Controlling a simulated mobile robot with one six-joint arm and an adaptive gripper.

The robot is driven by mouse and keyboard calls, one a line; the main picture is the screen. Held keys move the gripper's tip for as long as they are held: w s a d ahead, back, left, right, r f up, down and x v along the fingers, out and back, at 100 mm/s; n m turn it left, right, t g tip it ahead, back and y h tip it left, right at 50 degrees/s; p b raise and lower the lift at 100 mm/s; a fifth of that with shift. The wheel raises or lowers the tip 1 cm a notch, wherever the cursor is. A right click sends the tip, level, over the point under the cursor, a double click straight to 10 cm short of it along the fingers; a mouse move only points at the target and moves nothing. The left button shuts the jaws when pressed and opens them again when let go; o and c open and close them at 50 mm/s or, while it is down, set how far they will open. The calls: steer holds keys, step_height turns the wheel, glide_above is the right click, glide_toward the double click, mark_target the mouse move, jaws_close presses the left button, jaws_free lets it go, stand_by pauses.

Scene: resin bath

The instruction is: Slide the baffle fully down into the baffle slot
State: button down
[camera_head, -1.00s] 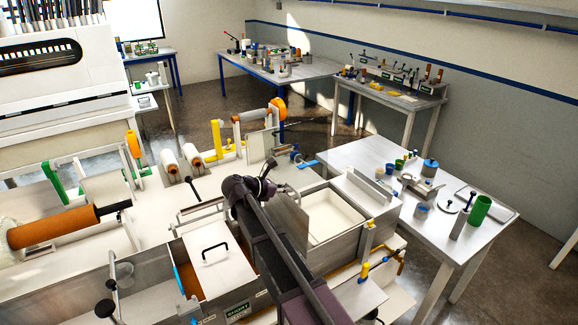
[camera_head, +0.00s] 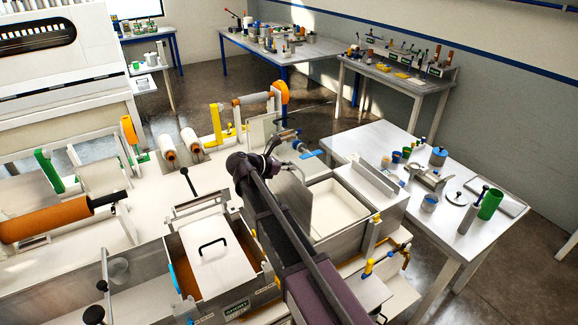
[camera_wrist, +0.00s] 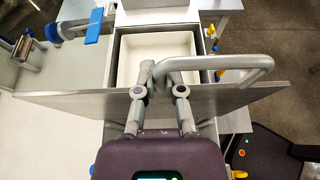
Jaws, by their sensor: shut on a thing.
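My gripper (camera_wrist: 157,78) is shut on one end of the bent tubular handle of the baffle (camera_wrist: 235,100) in the wrist view. The baffle is a wide, thin grey metal plate, seen nearly from its top edge, lying across the near side of the white-lined bath (camera_wrist: 128,65). In the head view my gripper (camera_head: 279,153) is above the left side of this bath (camera_head: 385,220), and part of the handle shows beside it. My arm hides much of the baffle there. The baffle slot and the plate's lower edge are hidden, so I cannot tell how deep the plate sits.
A blue-handled valve (camera_wrist: 97,25) stands near the plate's left part in the wrist view. A lidded tank (camera_head: 213,246) is left of my arm. A side table (camera_head: 400,205) with cups and tools stands right of the bath.

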mark_target(290, 176)
steer(key=shift+f, duration=0.15)
steer(key=shift+f+b, duration=1.75)
steer(key=shift+b, duration=0.15)
steer(key=shift+f, duration=0.15)
stand_by(0.3)
